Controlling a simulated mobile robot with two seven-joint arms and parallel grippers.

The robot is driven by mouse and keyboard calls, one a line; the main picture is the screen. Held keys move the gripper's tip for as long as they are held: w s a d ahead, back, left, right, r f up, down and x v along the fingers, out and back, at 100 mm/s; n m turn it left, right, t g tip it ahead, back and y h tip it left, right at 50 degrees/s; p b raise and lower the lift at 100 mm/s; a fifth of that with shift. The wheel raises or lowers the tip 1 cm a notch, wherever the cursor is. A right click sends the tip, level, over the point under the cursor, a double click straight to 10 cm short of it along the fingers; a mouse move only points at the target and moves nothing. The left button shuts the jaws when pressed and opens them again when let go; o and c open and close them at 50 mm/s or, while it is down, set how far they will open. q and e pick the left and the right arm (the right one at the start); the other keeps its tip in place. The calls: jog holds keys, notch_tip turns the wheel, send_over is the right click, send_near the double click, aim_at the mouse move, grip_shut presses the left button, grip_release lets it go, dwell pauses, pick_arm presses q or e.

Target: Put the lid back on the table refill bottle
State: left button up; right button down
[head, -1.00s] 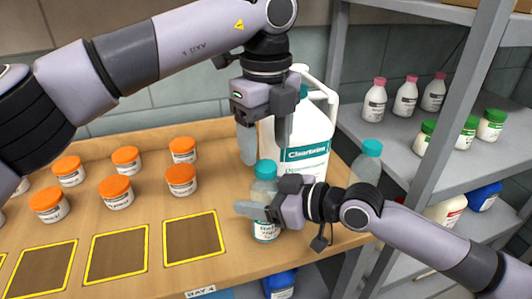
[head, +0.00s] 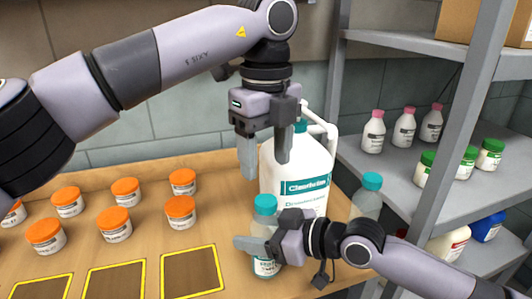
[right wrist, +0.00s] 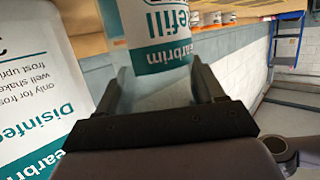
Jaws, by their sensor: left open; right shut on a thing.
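The refill bottle (head: 264,228) is clear with a teal-and-white label and stands upright on the wooden table. A teal lid (head: 265,204) shows on its top; I cannot tell how tightly it sits. My right gripper (head: 258,244) is shut on the bottle's body from the right. The right wrist view shows the bottle's label (right wrist: 158,52) between the fingers. My left gripper (head: 266,171) is open and empty, pointing down just above the lid, apart from it.
A large white Clearbrim jug (head: 310,170) stands close behind the bottle. Another clear bottle with a teal cap (head: 371,182) stands to the right. Several orange-lidded jars (head: 114,224) and yellow-edged squares (head: 190,272) lie left. Grey shelves (head: 400,165) hold more bottles.

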aim_at(266, 200)
pick_arm(q)
notch_tip(266, 200, down, 8)
jog(key=shift+r, duration=0.15)
dwell(0.4)
jog(key=c, duration=1.1)
jog(key=o, duration=1.2)
jog(key=shift+r, duration=0.1)
jog(key=shift+r, duration=2.2)
jog(key=o, duration=0.5)
jog(key=shift+o, duration=0.2)
jog(key=shift+r, duration=0.1)
